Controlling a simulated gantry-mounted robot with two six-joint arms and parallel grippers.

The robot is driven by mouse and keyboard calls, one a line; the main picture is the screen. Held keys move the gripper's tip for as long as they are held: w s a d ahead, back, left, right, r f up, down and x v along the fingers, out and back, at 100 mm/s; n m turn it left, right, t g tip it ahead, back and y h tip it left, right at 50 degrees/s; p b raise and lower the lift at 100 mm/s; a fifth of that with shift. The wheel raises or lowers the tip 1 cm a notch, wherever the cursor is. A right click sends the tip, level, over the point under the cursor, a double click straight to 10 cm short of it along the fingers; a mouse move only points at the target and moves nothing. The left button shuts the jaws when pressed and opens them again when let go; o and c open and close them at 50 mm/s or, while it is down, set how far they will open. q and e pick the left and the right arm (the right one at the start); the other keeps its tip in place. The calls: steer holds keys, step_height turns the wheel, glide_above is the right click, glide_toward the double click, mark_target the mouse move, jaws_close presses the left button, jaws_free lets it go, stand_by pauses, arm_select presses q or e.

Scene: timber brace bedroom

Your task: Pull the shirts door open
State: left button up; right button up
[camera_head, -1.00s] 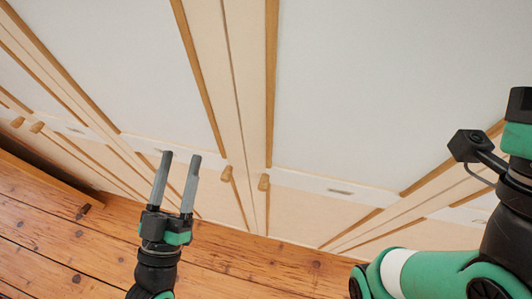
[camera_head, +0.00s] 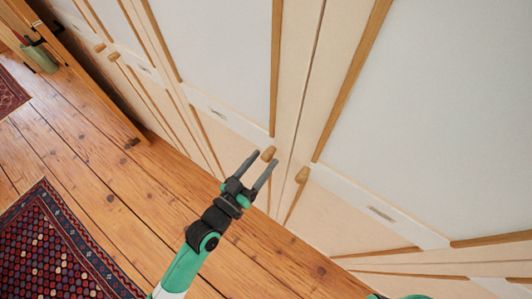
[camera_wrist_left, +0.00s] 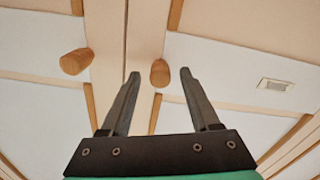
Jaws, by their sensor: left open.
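A pale cabinet has tall white-panelled doors. The left door (camera_head: 215,50) and right door (camera_head: 430,110) meet at a central seam, each with a small wooden knob beside it: the left knob (camera_head: 268,153) and the right knob (camera_head: 302,174). Their label plates are too small to read, so I cannot tell which door is the shirts door. My left gripper (camera_head: 265,158) is open at the left knob. In the left wrist view, one knob (camera_wrist_left: 159,73) appears between the open fingertips, with no visible grip; the other knob (camera_wrist_left: 75,62) is outside them. My right gripper is out of view.
The wooden floor (camera_head: 120,190) is clear in front of the cabinet. A patterned rug (camera_head: 55,250) lies at the lower left. More doors with knobs continue to the left, and a green container (camera_head: 42,58) stands at the far upper left.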

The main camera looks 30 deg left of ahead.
arm_select(q)
steer(key=shift+w+d, duration=0.2)
steer(key=shift+w, duration=0.9)
jaws_close()
stand_by(0.6)
